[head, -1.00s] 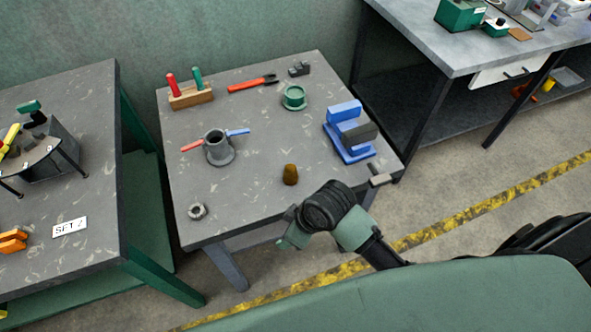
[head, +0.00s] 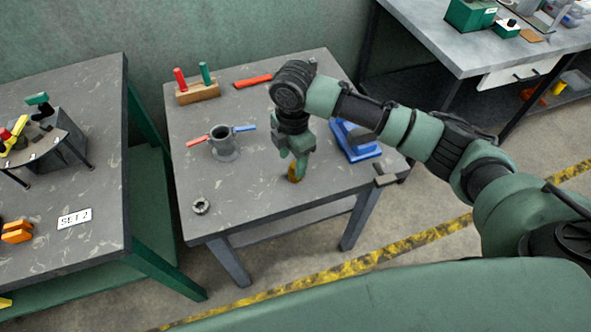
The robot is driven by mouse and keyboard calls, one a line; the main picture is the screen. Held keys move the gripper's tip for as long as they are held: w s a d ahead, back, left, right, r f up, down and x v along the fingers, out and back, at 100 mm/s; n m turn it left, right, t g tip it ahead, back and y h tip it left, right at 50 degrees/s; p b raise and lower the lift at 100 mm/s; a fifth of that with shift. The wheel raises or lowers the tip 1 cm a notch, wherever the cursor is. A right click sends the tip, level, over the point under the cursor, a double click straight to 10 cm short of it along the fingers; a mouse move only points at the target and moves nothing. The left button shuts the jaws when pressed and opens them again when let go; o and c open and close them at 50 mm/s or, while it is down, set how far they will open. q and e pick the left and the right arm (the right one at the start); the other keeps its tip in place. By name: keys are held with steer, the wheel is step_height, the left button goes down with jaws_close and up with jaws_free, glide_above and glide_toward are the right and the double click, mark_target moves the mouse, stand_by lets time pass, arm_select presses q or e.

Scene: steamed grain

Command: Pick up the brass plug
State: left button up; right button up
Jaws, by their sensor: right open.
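The brass plug (head: 295,174) is a small brown-gold tapered piece upright on the middle table, near its front edge. My right gripper (head: 294,164) points down directly over the plug. Its green fingers reach down to the plug's upper part and partly cover it. The jaws are open; whether a finger touches the plug cannot be told. My left gripper is not in view.
Left of the plug stands a grey flanged pipe (head: 224,146) with red and blue handles. A metal nut (head: 201,206) lies at the front left. A blue fixture (head: 355,148) stands at the right, partly behind my arm. A wooden block (head: 198,92) with red and green tools stands at the back.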

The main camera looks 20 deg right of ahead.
steer(key=shift+w+d+r, duration=0.25)
steer(key=shift+d, duration=0.1)
steer(key=shift+d+f, duration=0.1)
steer(key=shift+f, duration=0.1)
steer(key=f, duration=0.2)
steer(key=f+p, duration=0.1)
steer(key=f, duration=0.3)
steer(key=shift+w+d+f+p, duration=0.2)
steer(key=shift+w+p, duration=0.05)
steer(key=shift+p, duration=0.1)
steer(key=shift+f, duration=0.4)
steer(key=shift+c, duration=0.3)
jaws_close()
